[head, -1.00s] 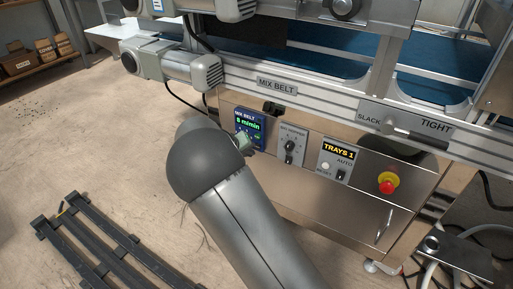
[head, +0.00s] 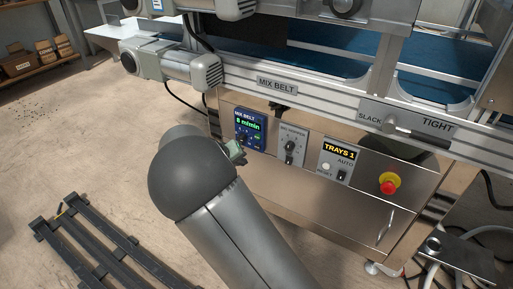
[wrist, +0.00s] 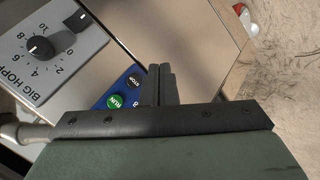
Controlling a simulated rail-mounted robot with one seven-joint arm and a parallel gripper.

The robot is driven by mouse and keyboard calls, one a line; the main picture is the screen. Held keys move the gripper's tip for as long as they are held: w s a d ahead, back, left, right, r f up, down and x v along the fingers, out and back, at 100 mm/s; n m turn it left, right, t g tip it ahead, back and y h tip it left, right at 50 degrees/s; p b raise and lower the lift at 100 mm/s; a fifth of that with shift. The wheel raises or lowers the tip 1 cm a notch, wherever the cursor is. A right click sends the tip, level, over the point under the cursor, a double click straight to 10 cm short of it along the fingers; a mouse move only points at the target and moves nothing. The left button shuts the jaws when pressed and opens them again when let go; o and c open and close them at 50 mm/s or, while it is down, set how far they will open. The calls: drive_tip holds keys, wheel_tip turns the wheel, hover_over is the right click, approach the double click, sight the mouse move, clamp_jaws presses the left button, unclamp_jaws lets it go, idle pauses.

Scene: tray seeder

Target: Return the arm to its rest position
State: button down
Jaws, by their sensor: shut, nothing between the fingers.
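My gripper (wrist: 161,84) shows in the wrist view with its two dark fingers together and nothing between them. It is in front of the blue panel (wrist: 125,92) with a green RUN button (wrist: 115,102) and a black STOP button (wrist: 134,80); I cannot tell the gap. In the head view my grey arm (head: 215,205) reaches up from the bottom, and its rounded joint hides most of the gripper. The MIX BELT display (head: 250,127) reads 8 m/min and is in clear view just above the arm's end.
A hopper dial (head: 291,147), a TRAYS display (head: 339,151) and a red emergency stop (head: 389,184) line the steel cabinet. A slack/tight lever (head: 392,128) is on the rail above. A dark slatted rack (head: 92,245) lies on the floor at left. Open floor surrounds it.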

drive_tip(key=s+d+r+m+g+y+p, duration=0.1)
drive_tip(key=s+d+r+g+p, duration=0.1)
drive_tip(key=s+d+r+p, duration=0.35)
drive_tip(key=s+d+r+m+g+y+p, duration=0.1)
drive_tip(key=s+d+r+p, duration=0.1)
drive_tip(key=d+r+p, duration=0.5)
drive_tip(key=s+d+r+m+g+y+p, duration=0.15)
drive_tip(key=s+r+p, duration=0.3)
drive_tip(key=r, duration=0.45)
drive_tip(key=s+d+r+g+y+p, duration=0.1)
drive_tip(key=s+d+r+p, duration=0.1)
drive_tip(key=s+r+p, duration=0.8)
drive_tip(key=s+d+r+y+p, duration=0.2)
drive_tip(key=s+d+r+p, duration=0.1)
drive_tip(key=s+r+p, duration=0.8)
wheel_tip(320, 180, up, 4)
drive_tip(key=shift+s+f+g+p, duration=0.25)
drive_tip(key=shift+s+g+p, duration=0.1)
drive_tip(key=shift+s, duration=0.7)
